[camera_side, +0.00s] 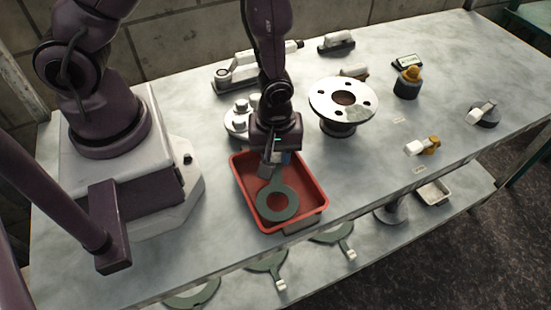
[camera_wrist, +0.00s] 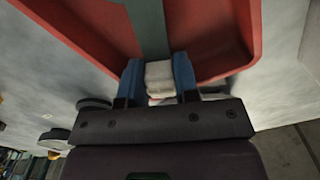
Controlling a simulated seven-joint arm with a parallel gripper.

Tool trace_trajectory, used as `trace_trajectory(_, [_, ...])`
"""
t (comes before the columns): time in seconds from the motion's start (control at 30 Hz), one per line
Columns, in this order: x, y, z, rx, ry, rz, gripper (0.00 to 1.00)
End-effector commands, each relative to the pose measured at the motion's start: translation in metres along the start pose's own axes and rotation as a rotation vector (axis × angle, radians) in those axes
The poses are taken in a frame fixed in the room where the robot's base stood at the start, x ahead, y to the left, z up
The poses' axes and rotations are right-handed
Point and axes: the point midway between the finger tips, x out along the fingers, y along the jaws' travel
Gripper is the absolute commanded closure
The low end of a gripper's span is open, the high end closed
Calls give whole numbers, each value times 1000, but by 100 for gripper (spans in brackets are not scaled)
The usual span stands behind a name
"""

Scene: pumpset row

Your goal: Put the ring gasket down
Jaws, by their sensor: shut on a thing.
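The ring gasket (camera_side: 262,203) is a flat grey-green ring with a handle strip. It is over or in the red tray (camera_side: 312,196), and I cannot tell whether it touches the tray floor. My gripper (camera_side: 269,168) is above the tray's back part, at the handle end of the gasket. In the wrist view, the blue fingertips of my gripper (camera_wrist: 157,80) are shut on the pale block (camera_wrist: 159,72) at the end of the gasket's green strip (camera_wrist: 149,25). The ring itself is out of the wrist view. The red tray (camera_wrist: 232,62) shows on both sides of the strip.
A flanged metal part (camera_side: 361,97) stands right of the tray, and a silvery bolted part (camera_side: 236,122) is close behind it. More gaskets (camera_side: 267,262) lie on the lower shelf. The bench (camera_side: 365,180) is clear just right of the tray.

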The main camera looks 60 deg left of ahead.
Motion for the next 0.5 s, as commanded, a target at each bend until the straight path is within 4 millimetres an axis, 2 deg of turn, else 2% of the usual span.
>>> trace_trajectory(0.13, [16, 0, 0, 1, 0, -1, 99])
trace_trajectory(0.5, [20, 0, 0, 1, 0, 1, 99])
